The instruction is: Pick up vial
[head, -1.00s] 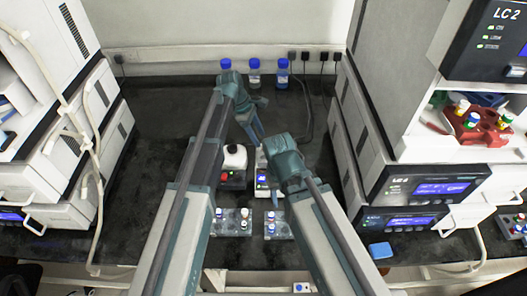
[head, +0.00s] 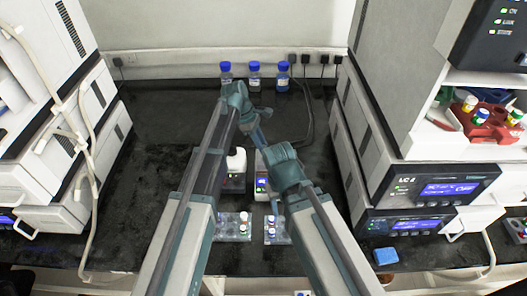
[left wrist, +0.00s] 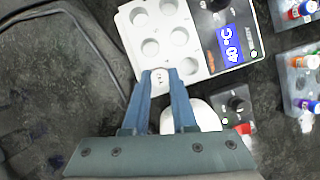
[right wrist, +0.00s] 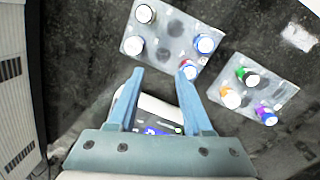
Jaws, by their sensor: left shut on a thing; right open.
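My left gripper (left wrist: 161,76) is shut on a small vial (left wrist: 160,77), of which only a pale top shows between the fingertips. It is at the edge of a white block with round wells (left wrist: 165,15); I cannot tell whether the vial sits in a well or above it. In the head view the left gripper (head: 264,140) is over the bench middle. My right gripper (right wrist: 160,72) is open over the near bench. A vial with a red and blue cap (right wrist: 187,68) stands in a clear rack (right wrist: 160,58), close to the right-hand fingertip.
A second clear rack (right wrist: 275,92) holds several coloured-cap vials beside the first. A white heater with a 40 °C display (left wrist: 232,40) adjoins the well block. Blue-capped bottles (head: 254,75) stand at the back wall. Tall instruments (head: 430,190) border both sides.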

